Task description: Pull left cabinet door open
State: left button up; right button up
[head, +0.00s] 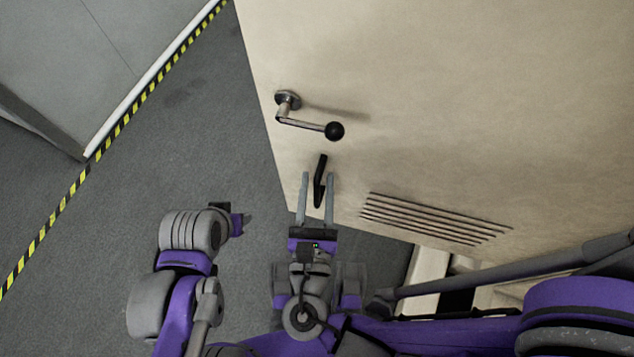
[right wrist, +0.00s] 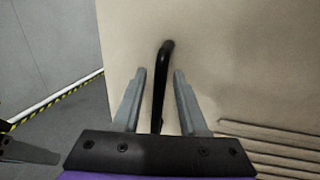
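The beige cabinet door (head: 450,110) fills the right of the head view and also shows in the right wrist view (right wrist: 240,60). A black bar handle (head: 321,165) stands on its lower left part. My right gripper (head: 317,182) is open, with one finger on each side of this handle. In the right wrist view the handle (right wrist: 165,55) runs between the two spread fingers (right wrist: 160,76), with a visible gap on both sides. My left gripper (head: 237,220) is at the lower left, away from the door, and its fingers are not clear.
A metal crank with a black knob (head: 334,131) sticks out above the handle. Vent slots (head: 430,215) lie to the lower right. Grey floor (head: 190,130) is free left of the door, up to a yellow-black strip (head: 70,195) by a grey panel (head: 110,50).

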dwell(0.3)
jog(key=s, duration=0.7)
jog(key=shift+s+a, duration=0.25)
dwell(0.6)
